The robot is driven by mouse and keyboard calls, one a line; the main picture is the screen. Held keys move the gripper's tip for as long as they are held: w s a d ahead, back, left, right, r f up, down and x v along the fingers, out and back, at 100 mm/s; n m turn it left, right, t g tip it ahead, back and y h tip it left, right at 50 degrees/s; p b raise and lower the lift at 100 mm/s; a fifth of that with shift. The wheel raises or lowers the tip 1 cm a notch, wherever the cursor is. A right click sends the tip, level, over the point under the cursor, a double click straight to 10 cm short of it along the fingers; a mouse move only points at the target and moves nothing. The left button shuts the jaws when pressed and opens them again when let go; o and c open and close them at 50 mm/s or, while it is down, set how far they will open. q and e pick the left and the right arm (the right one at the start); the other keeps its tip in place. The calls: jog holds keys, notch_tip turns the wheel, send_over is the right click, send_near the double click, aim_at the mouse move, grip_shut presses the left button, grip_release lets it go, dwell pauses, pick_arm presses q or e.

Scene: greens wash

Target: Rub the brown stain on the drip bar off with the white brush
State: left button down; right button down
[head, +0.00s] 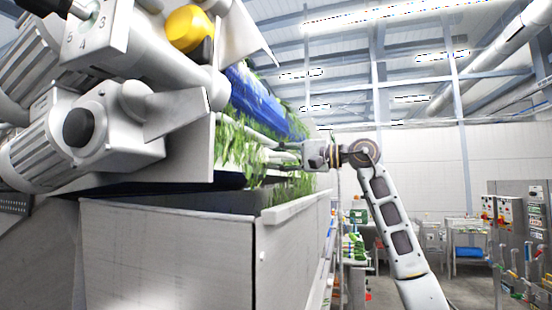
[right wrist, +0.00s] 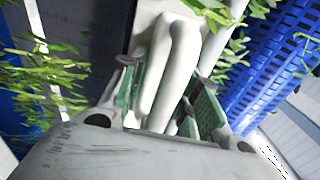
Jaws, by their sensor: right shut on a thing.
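My right gripper (head: 289,156) reaches in from the right at the side opening of the wash machine, among hanging greens. In the right wrist view its green-padded fingers (right wrist: 165,92) are shut around the white brush (right wrist: 178,62), whose smooth rounded handle shows. The brush's bristles are hidden, and the brush is too small to make out in the head view. Pale horizontal bars (head: 258,137) run among the greens near the gripper; I cannot tell which is the drip bar. No brown stain is visible. My left gripper is out of view.
A grey steel tank (head: 170,250) with a pale rim ledge (head: 297,206) stands below the gripper. A blue perforated drum or belt (head: 262,98) lies just above. Motors (head: 95,130) crowd the left. Leafy greens (head: 290,188) hang around. Open room lies to the right.

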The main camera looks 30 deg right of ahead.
aim_at(283, 160)
jog(key=shift+w+d, duration=0.1)
jog(key=shift+w+d+p, duration=1.1)
jog(key=shift+d+p, duration=0.05)
jog(key=shift+w+d+r+p, duration=0.1)
jog(key=shift+w+d+p, duration=0.65)
jog(key=shift+d+p, duration=0.1)
jog(key=shift+w+d+p, duration=0.3)
jog(key=shift+w+d, duration=0.05)
jog(key=shift+d, duration=0.05)
jog(key=shift+w+d, duration=0.1)
